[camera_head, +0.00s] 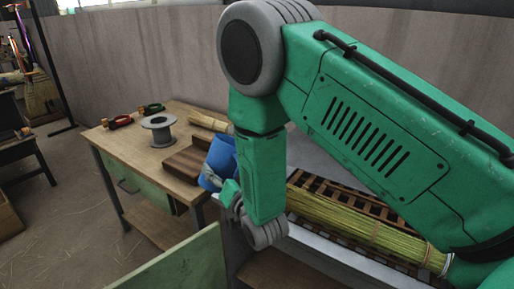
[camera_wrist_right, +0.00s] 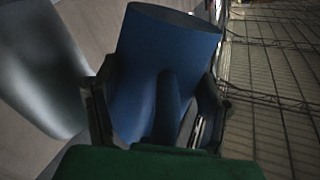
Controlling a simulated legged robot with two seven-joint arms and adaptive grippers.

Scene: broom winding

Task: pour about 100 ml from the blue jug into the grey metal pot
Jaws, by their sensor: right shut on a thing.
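The blue jug (camera_head: 221,154) is partly hidden behind my right forearm in the head view. It looks slightly tilted there. My right gripper (camera_head: 211,181) is shut on it. In the right wrist view the jug (camera_wrist_right: 165,45) stands between the two fingers, with its handle towards the palm. A smooth grey vessel (camera_wrist_right: 38,65), which looks like the metal pot, is at the left of that view, beside the jug and apart from it. The pot cannot be made out in the head view. No liquid or stream shows. My left gripper is not in view.
A wooden table (camera_head: 133,140) holds a grey spool (camera_head: 158,130), dark wooden blocks (camera_head: 187,160) and red- and green-handled tools. A straw bundle (camera_head: 365,228) lies on a slatted rack at right. A green panel (camera_head: 180,264) stands in front.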

